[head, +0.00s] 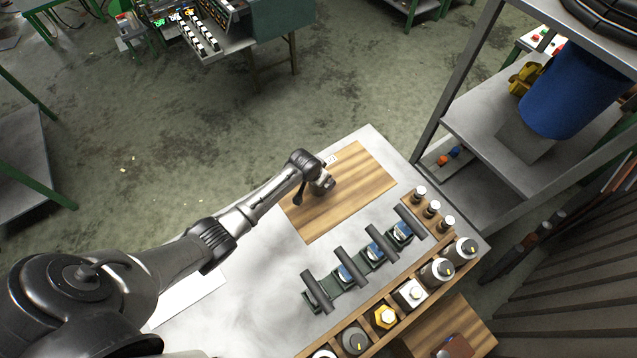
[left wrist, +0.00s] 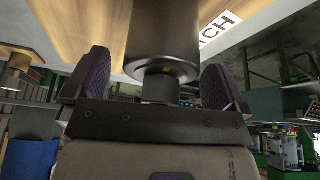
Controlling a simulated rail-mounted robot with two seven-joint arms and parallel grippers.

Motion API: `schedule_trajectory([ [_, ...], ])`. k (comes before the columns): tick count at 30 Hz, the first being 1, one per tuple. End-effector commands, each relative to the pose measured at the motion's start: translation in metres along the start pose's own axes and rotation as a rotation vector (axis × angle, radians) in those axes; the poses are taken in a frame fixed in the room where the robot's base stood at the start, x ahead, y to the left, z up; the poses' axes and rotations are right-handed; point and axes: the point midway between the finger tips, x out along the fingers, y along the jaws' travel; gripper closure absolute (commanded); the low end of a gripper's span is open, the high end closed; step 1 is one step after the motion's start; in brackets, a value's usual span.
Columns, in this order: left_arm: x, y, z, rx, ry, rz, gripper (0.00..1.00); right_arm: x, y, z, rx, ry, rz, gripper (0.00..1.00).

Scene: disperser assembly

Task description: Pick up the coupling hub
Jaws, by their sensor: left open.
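A dark, stepped metal cylinder, which looks like the coupling hub (left wrist: 164,30), is between the two fingers of my left gripper (left wrist: 156,82) in the left wrist view. Its narrower end faces the palm, and its wide body runs out of the top of the picture. The fingers stand apart on either side, with a gap visible to the right. In the head view my left gripper (head: 324,186) is over the wooden board (head: 350,205) on the table. There the arm mostly hides the cylinder. My right gripper is not in view.
Dark holders with blue parts (head: 374,252) stand in a row right of the board. A wooden rack (head: 330,342) with several round and hex parts lines the near right edge. Small posts (head: 432,209) stand near a shelf (head: 500,150).

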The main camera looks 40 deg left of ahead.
Motion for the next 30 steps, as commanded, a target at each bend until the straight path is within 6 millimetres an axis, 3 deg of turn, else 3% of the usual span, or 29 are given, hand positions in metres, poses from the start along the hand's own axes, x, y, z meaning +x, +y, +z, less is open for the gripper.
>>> schedule_trajectory([
  [13,0.0101,0.0,0.0003,0.001,0.0,-0.001,0.01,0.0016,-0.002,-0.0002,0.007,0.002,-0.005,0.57],
  [30,0.0101,-0.0002,0.0005,0.0,-0.001,-0.001,0.56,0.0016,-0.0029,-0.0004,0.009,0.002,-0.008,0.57],
])
